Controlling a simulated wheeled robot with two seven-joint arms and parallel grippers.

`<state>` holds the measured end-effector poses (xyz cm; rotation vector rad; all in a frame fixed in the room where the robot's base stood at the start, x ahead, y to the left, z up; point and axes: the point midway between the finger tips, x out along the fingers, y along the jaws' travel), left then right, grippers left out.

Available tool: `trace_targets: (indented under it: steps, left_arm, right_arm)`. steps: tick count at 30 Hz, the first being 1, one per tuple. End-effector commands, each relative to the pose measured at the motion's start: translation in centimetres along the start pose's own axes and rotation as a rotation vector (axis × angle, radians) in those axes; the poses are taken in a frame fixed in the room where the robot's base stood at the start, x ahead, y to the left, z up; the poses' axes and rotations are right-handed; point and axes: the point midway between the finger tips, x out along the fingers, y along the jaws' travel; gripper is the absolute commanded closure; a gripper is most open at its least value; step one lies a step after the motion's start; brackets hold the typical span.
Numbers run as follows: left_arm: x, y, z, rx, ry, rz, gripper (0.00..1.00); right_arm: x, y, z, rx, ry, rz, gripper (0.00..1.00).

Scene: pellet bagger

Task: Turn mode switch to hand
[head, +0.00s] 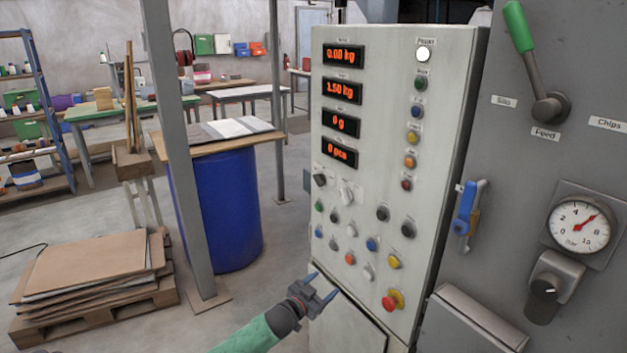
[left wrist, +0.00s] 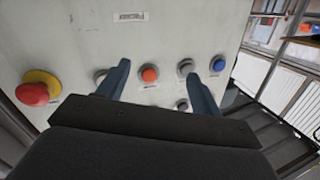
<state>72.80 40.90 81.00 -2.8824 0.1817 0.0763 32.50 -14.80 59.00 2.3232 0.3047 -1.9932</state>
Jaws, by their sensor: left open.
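The control panel (head: 390,130) is a light grey cabinet with displays, lamps, buttons and knobs. Dark knobs sit at its upper left (head: 320,180), in the middle (head: 383,214) and at the right (head: 408,229). A pale selector knob (head: 346,194) is beside the upper left one. The labels are too small to read, so I cannot tell which is the mode switch. My left gripper (head: 323,287) is open and empty, low in front of the panel's lower left.
A red emergency stop (head: 392,300) sticks out at the panel's lower right. A grey post (head: 180,150) and blue barrel (head: 222,210) stand left.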

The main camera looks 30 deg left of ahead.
Motion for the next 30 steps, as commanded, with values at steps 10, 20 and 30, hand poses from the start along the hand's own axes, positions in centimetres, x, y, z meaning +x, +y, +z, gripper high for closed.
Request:
trace_targets:
  steps: [10,20,30]
  left_arm:
    - [4.7,-16.6,-13.7,0.164,0.425,0.173,0.35]
    - [4.3,-22.3,-19.0,0.231,0.552,0.282,0.35]
    - [6.5,-21.5,-20.8,0.230,0.557,0.284,0.35]
  right_arm:
    - [3.1,0.9,0.7,0.005,-0.022,0.016,0.41]
    - [4.6,1.3,1.1,0.007,-0.030,0.022,0.41]
    - [8.4,1.9,2.4,0.006,-0.037,0.028,0.41]
